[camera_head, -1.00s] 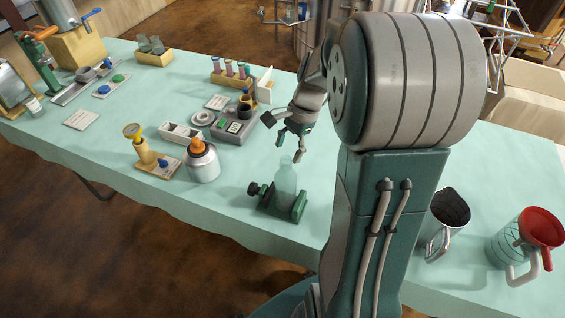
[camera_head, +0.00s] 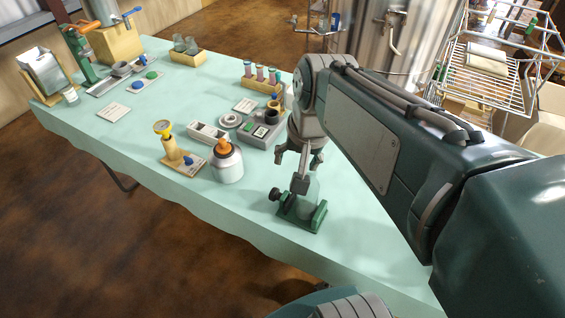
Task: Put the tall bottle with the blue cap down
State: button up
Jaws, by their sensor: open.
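No tall bottle with a blue cap shows clearly in this view.
A silver canister with an orange top (camera_head: 228,165) and a wooden stand with a yellow gauge (camera_head: 176,150) are left of the clamp. A grey device (camera_head: 262,131) and a tube rack (camera_head: 262,78) stand behind. My arm covers the table's right side.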

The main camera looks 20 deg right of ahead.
jog(key=shift+s+a+r+n+t+h, duration=0.1)
jog(key=shift+s+a+n+t, duration=0.4)
jog(key=shift+s+n, duration=0.45)
jog(key=shift+s+a+r+n+t+h, duration=0.1)
jog(key=shift+s+a+n+t, duration=0.4)
jog(key=shift+s+n, duration=0.4)
jog(key=shift+s+a+n+t+h, duration=0.1)
jog(key=shift+s+a+n+t, duration=0.45)
jog(key=shift+n, duration=0.6)
